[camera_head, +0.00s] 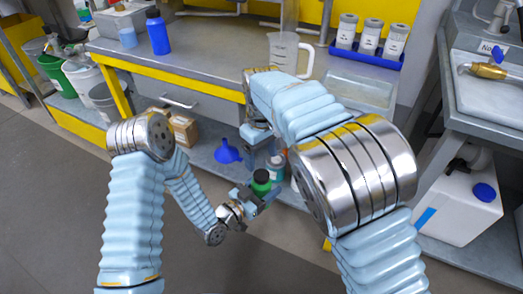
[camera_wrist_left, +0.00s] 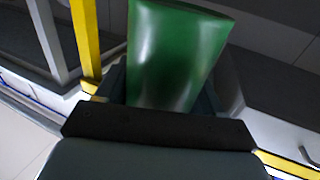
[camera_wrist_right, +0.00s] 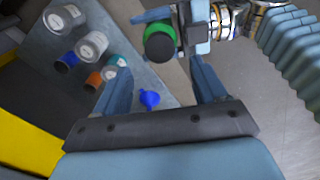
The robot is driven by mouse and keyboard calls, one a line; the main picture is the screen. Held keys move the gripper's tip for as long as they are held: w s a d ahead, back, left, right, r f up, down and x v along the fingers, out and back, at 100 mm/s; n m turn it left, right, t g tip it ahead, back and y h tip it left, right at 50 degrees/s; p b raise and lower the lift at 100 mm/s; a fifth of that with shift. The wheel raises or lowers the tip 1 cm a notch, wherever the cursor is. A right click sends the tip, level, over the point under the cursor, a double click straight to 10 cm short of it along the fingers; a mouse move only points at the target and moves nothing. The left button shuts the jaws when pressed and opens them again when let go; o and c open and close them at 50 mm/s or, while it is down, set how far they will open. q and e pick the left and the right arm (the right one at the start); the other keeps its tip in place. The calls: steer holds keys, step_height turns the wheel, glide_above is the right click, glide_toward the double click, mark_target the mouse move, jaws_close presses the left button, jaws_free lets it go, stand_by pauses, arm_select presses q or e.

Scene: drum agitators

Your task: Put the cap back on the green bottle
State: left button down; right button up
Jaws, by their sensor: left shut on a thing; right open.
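The green bottle (camera_head: 261,187) is held by my left gripper (camera_head: 243,200), which is shut on it, in front of the lower shelf. In the left wrist view the bottle's green body (camera_wrist_left: 172,55) fills the space between the fingers. In the right wrist view the bottle shows end-on as a dark round top (camera_wrist_right: 159,46) with a green rim (camera_wrist_right: 173,36); I cannot tell whether that is a cap or an open mouth. My right gripper (camera_wrist_right: 160,68) is open, its fingers apart, close above the bottle. I see no separate loose cap.
A blue funnel (camera_head: 227,153) and several containers stand on the lower shelf (camera_wrist_right: 75,95). The bench above holds a blue bottle (camera_head: 158,33), a clear jug (camera_head: 285,52) and a blue rack (camera_head: 366,57) of jars. A white jerrycan (camera_head: 455,205) is at right.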

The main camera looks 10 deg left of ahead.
mark_target(261, 174)
step_height(261, 174, down, 7)
steer(key=shift+r, duration=0.1)
stand_by(0.4)
steer(key=c, duration=1.1)
steer(key=m, duration=1.1)
steer(key=o, duration=1.2)
step_height(261, 174, up, 12)
